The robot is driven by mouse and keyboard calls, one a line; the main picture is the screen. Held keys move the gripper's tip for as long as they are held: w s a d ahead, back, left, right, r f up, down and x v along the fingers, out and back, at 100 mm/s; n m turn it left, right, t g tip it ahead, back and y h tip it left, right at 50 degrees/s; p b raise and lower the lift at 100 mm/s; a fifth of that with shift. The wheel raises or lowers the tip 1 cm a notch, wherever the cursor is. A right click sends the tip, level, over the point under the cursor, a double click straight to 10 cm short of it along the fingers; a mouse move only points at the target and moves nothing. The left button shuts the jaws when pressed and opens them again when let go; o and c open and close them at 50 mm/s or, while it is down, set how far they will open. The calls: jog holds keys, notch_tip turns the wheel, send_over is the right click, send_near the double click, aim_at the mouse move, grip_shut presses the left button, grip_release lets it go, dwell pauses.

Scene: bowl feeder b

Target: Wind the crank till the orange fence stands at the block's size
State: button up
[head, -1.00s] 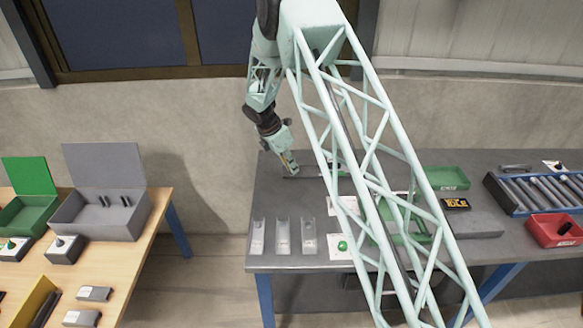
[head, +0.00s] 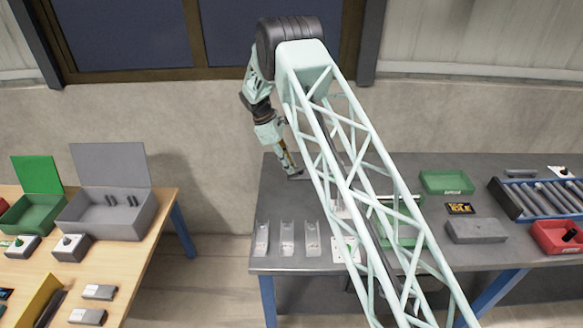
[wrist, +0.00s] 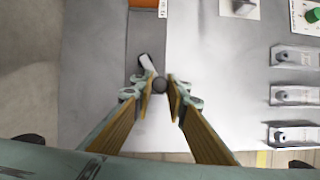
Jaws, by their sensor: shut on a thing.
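In the wrist view the crank's dark round knob (wrist: 160,85) sits between my gripper's fingertips (wrist: 159,98), which are closed on it. The crank's short light arm (wrist: 146,64) runs up and left from the knob. A piece of the orange fence (wrist: 143,3) shows at the top edge, with the rest cut off. In the head view my gripper (head: 294,170) is low at the back left of the grey table, and my arm's lattice beam hides the place right of it. I cannot tell which thing is the block to be matched.
Several grey holders (head: 286,238) stand along the grey table's (head: 285,205) front left. A green tray (head: 446,182), a black sign (head: 460,208), a grey slab (head: 476,230), a red bin (head: 558,238) and a roller rack (head: 545,196) are to the right. A wooden table with boxes stands left.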

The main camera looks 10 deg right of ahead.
jog(key=w+m, duration=0.1)
jog(key=m+g, duration=0.1)
jog(key=m, duration=0.1)
jog(key=shift+w+a+y, duration=0.1)
jog(key=shift+w+y, duration=0.2)
jog(key=shift+w, duration=0.05)
jog(key=shift+w+m+g+y, duration=0.2)
jog(key=shift+w+m, duration=0.15)
jog(key=shift+m, duration=0.4)
jog(key=shift+w+m+g+y, duration=0.2)
jog(key=shift+w+m, duration=0.1)
jog(key=shift+m, duration=0.45)
jog(key=o, duration=0.9)
jog(key=v, duration=1.2)
jog(key=shift+w, duration=0.1)
